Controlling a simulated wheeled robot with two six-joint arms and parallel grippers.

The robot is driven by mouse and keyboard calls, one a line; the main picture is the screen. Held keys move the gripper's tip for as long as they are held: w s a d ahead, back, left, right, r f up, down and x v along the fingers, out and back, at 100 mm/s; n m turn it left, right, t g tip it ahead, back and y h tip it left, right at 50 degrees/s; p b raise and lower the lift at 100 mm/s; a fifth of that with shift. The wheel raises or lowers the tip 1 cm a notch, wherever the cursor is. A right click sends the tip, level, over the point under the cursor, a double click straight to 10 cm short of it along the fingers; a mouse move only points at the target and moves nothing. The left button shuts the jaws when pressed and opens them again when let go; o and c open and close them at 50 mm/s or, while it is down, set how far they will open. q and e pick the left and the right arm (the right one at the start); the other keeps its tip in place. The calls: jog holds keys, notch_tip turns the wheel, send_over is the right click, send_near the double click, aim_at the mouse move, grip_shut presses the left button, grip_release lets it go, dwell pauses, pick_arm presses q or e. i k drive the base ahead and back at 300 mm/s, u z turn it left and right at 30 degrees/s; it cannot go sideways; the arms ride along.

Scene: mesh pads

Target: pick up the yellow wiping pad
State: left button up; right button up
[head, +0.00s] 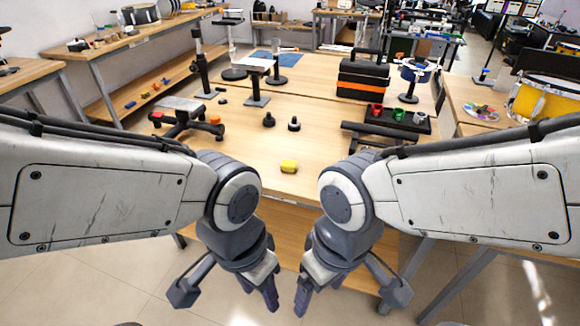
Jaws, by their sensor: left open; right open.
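The yellow wiping pad (289,166) lies on the wooden table (256,172) close to its front edge, between my two wrists in the picture. My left gripper (228,298) is open and empty, pointing down in front of the table's edge, below and left of the pad. My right gripper (350,299) is open and empty, pointing down in front of the edge, below and right of the pad. Both grippers are apart from the pad. Nothing covers the pad.
Two small black knobs (281,122) stand behind the pad. A black tray (402,122) with red and green cups and a black toolbox (363,78) are at the right. A low stand (183,112) is at the left. The tabletop around the pad is clear.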

aim_at(289, 166)
jog(key=u, duration=0.1)
jog(key=k, duration=0.25)
jog(key=u, duration=0.5)
jog(key=i, duration=0.5)
jog(key=u, duration=0.7)
jog(key=i, duration=0.7)
jog(key=z, duration=0.15)
